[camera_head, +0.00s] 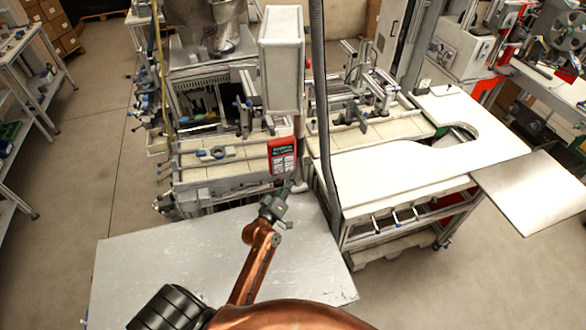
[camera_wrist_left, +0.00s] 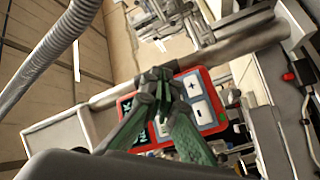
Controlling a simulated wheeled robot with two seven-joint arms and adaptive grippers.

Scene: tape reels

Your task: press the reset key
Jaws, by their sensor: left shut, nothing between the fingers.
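A red control panel (camera_head: 282,156) hangs on the front of the machine in the head view, with a dark display above light keys. In the left wrist view the panel (camera_wrist_left: 207,118) shows white plus and minus keys and blue areas. I cannot read which key is the reset key. My left gripper (camera_head: 288,183) is shut and empty, just below the panel's lower edge in the head view. In the wrist view its greenish fingers (camera_wrist_left: 161,78) meet in front of the panel and hide its middle. I cannot tell whether the fingertips touch the panel. My right gripper is not in view.
A grey metal table (camera_head: 160,255) lies below my left arm. A grey hose (camera_head: 322,110) hangs right of the panel. A white worktop (camera_head: 400,180) stands to the right. A red button (camera_wrist_left: 288,76) sits on a grey part in the wrist view.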

